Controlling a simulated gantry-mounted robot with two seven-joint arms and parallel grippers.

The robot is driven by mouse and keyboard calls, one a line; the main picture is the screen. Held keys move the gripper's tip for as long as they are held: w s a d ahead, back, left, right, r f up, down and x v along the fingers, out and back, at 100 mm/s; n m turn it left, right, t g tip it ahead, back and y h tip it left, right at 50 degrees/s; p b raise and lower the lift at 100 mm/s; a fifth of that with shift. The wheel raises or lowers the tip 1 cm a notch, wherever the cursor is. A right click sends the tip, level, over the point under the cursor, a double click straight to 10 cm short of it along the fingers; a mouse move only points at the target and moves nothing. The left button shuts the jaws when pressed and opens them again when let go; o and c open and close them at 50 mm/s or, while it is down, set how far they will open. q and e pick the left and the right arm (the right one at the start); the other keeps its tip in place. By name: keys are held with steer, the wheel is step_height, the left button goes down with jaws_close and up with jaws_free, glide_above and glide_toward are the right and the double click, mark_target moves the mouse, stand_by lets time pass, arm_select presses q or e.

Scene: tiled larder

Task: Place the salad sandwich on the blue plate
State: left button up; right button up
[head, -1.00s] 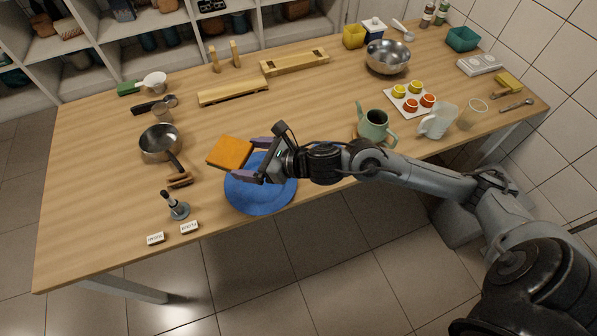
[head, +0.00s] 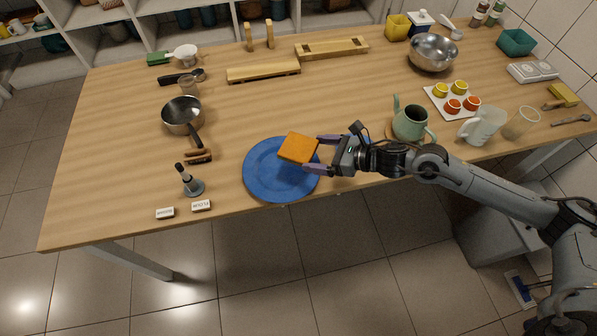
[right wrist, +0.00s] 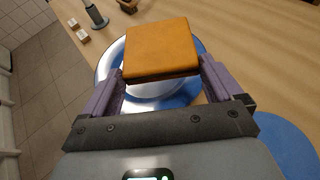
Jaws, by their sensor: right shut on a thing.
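The salad sandwich (head: 298,147) shows as a square orange-brown slab over the far right part of the blue plate (head: 262,183). My right gripper (head: 321,153) is shut on it, with one purple finger on each side. In the right wrist view the sandwich (right wrist: 160,48) sits between the fingertips, with its flat top showing and the plate (right wrist: 188,95) below. I cannot tell whether its underside touches the plate. The plate lies flat near the table's front edge, with its left and near parts bare. My left gripper is not in view.
A steel saucepan (head: 181,114), a brown-handled item (head: 198,156) and a tamper-like tool (head: 189,184) stand left of the plate. Two small labels (head: 201,206) lie near the front edge. A green pot (head: 410,122) stands beyond my right forearm. The table's middle is clear.

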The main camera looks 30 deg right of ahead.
glide_above(300, 177)
step_height(300, 177, down, 3)
steer(key=shift+w+f+b, duration=0.1)
steer(key=shift+b, duration=0.2)
steer(key=shift+f+b, duration=0.55)
steer(key=shift+f, duration=1.5)
steer(key=shift+f, duration=0.1)
steer(key=o, duration=0.7)
steer(key=shift+o, duration=0.3)
